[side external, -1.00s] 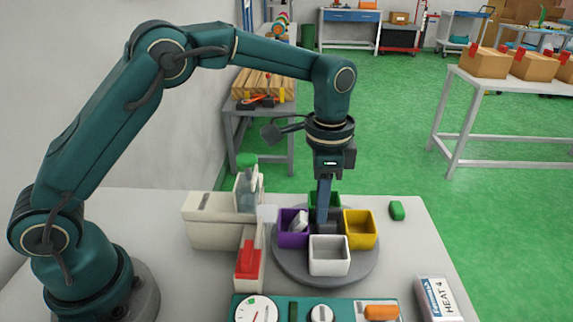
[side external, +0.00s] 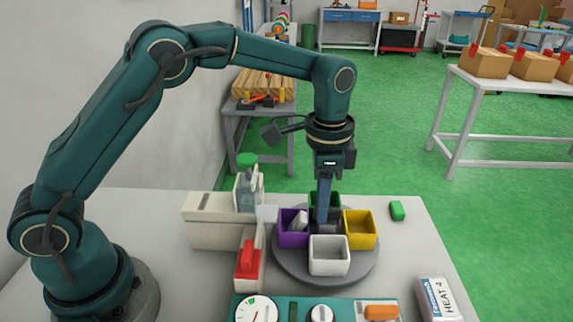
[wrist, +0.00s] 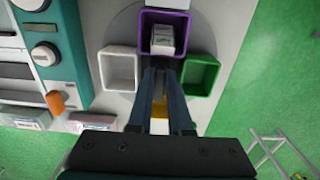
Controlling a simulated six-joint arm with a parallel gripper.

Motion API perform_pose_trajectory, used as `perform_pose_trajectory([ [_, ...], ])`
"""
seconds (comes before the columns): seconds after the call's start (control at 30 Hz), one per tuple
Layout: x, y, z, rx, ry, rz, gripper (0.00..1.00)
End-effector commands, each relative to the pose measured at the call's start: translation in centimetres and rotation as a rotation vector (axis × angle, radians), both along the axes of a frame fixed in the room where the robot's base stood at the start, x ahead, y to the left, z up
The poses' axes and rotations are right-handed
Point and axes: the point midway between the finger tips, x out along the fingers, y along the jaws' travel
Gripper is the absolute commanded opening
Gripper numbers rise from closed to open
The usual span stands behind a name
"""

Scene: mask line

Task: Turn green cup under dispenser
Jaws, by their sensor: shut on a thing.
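A round grey turntable (side external: 290,268) carries four square cups around its middle. The green cup (side external: 333,198) is at the back, partly hidden behind my gripper (side external: 323,216); in the wrist view it is at the right (wrist: 201,75) and looks empty. The purple cup (side external: 291,239) is on the left, beside the dispenser (side external: 222,228), and has a white block (wrist: 163,40) in it. The yellow cup (side external: 361,236) is at the right and the white cup (side external: 329,262) at the front. My gripper points down, shut on the dark central hub (side external: 328,228) between the cups.
A red-topped lever (side external: 248,262) stands left of the turntable. A teal control panel (side external: 292,310) with dials is at the front.

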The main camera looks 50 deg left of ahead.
Motion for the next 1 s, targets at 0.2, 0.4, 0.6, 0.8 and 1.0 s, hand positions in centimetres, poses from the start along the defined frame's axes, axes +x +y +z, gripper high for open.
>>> perform_pose_trajectory([
  [0.2,0.05,0.04,0.14,0.001,-0.004,0.018,0.00],
  [0.4,0.03,-0.03,0.14,-0.001,-0.004,0.073,0.00],
  [0.6,-0.01,-0.13,0.15,-0.002,-0.004,0.161,0.00],
  [0.8,-0.04,-0.24,0.16,-0.003,-0.005,0.262,0.00],
  [1.0,-0.07,-0.35,0.16,-0.004,-0.006,0.361,0.00],
])
